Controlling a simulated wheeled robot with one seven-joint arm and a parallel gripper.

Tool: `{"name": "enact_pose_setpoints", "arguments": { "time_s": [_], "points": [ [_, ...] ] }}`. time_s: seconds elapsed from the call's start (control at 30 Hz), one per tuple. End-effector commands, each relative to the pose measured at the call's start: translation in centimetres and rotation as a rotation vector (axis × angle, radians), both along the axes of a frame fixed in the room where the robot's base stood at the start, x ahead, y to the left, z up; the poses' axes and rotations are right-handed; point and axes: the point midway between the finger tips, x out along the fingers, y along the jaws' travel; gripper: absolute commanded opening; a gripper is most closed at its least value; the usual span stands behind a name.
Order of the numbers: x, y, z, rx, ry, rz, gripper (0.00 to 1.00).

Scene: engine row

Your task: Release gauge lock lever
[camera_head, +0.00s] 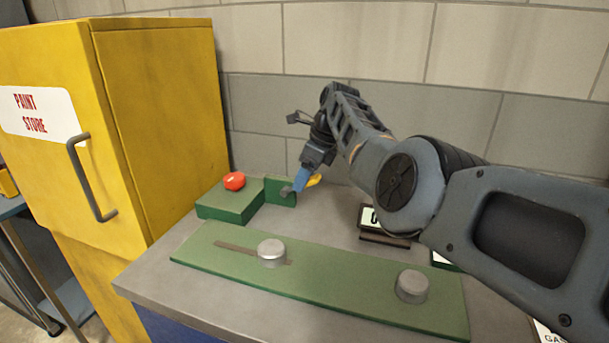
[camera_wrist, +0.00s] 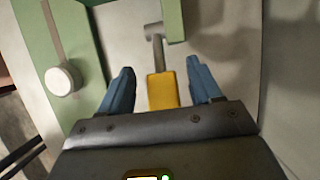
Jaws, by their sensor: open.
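A lever with a yellow grip (camera_wrist: 162,92) and a grey metal shank shows in the wrist view, beside a green upright block (camera_wrist: 173,18).
A green box with a red button (camera_head: 234,181) stands left of the plate. In front lies a long green panel (camera_head: 340,290) with a slotted silver knob (camera_head: 271,252) and another knob (camera_head: 412,285). A small sign (camera_head: 386,226) stands under my arm. A yellow cabinet (camera_head: 165,120) borders the left.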

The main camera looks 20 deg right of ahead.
Motion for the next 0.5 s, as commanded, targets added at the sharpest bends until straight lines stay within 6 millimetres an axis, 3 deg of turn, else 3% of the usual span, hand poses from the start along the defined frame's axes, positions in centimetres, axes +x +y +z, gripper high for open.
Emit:
{"name": "enact_pose_setpoints", "arguments": {
  "time_s": [0.17,0.5],
  "points": [
    [-0.2,-0.4,1.1,-0.001,-0.001,-0.001,0.64],
    [-1.3,-1.8,5.8,0.0,-0.003,0.0,0.64]
  ]
}}
